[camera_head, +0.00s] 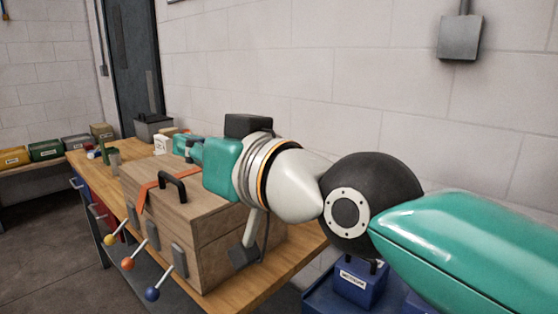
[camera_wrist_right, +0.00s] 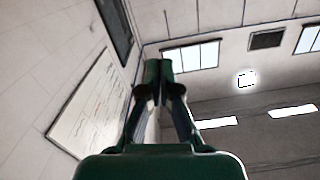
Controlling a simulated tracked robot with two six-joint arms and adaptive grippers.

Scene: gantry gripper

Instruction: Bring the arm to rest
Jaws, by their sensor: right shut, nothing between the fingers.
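My right arm reaches in from the right in the head view and extends over a large wooden box (camera_head: 215,240). My right gripper (camera_head: 179,143) is at its far end, teal, above the back part of the box and partly hidden by its own wrist. In the right wrist view the gripper (camera_wrist_right: 158,70) points up toward the wall and ceiling, its two fingers together with nothing between them. My left gripper is not in view.
The box has a black handle (camera_head: 172,185) and an orange strap (camera_head: 148,190). It stands on a wooden bench (camera_head: 268,285) with levers on its front. Small containers stand farther back. A blue bin (camera_head: 358,284) is at lower right. A wall runs behind.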

